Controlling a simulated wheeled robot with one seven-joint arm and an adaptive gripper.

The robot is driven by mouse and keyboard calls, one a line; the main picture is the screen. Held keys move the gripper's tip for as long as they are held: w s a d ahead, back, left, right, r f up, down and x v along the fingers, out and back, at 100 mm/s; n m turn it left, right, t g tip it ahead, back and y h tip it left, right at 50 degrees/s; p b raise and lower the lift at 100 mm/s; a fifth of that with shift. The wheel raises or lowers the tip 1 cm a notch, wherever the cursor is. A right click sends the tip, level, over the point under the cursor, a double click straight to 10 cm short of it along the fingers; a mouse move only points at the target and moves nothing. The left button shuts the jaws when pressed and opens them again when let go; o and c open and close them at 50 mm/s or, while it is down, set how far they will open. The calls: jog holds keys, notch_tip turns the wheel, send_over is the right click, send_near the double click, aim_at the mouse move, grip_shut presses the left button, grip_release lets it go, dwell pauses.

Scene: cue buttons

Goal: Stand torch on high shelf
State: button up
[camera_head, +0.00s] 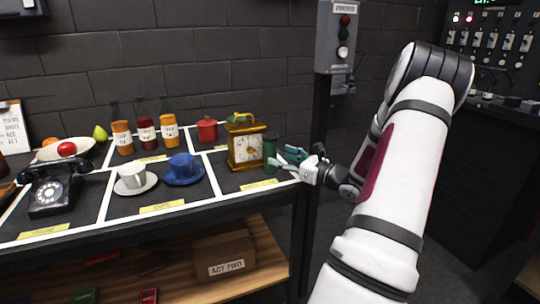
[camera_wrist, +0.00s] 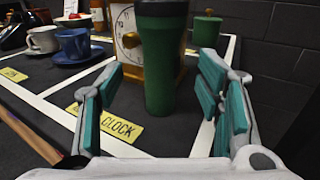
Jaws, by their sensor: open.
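A dark green upright cylinder with a wider top, which looks like the torch (camera_head: 270,152), stands on the table's right end beside the clock. In the wrist view the torch (camera_wrist: 166,72) stands between my gripper's (camera_wrist: 160,78) two teal-padded fingers, with a gap on each side. My gripper (camera_head: 284,160) is open in the head view, just right of the torch. Its fingers do not visibly press on it. I cannot identify a high shelf in either view.
A gold clock (camera_head: 245,147) stands close left of the torch. Blue cup (camera_head: 183,167), white cup (camera_head: 132,177), telephone (camera_head: 54,188) and several jars fill the other marked table cells. A dark post with a button box (camera_head: 338,38) rises at the right. A carton (camera_head: 224,263) sits below.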

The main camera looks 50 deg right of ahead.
aim_at(275, 143)
jog(key=w, duration=0.3)
jog(key=w+b, duration=0.1)
jog(key=w, duration=0.1)
jog(key=shift+w+d+r, duration=0.15)
jog(key=shift+w+d, duration=0.1)
jog(key=shift+w, duration=0.05)
grip_shut()
jog(key=shift+r, duration=0.1)
jog(key=shift+r, duration=0.5)
jog(key=r, duration=0.1)
jog(key=s+r+p, duration=0.1)
jog(key=shift+a+r, duration=0.3)
jog(key=s+a+r+p, duration=0.1)
jog(key=s+a+p, duration=0.1)
jog(key=s+a, duration=0.7)
jog(key=s, duration=0.2)
jog(key=shift+s, duration=0.35)
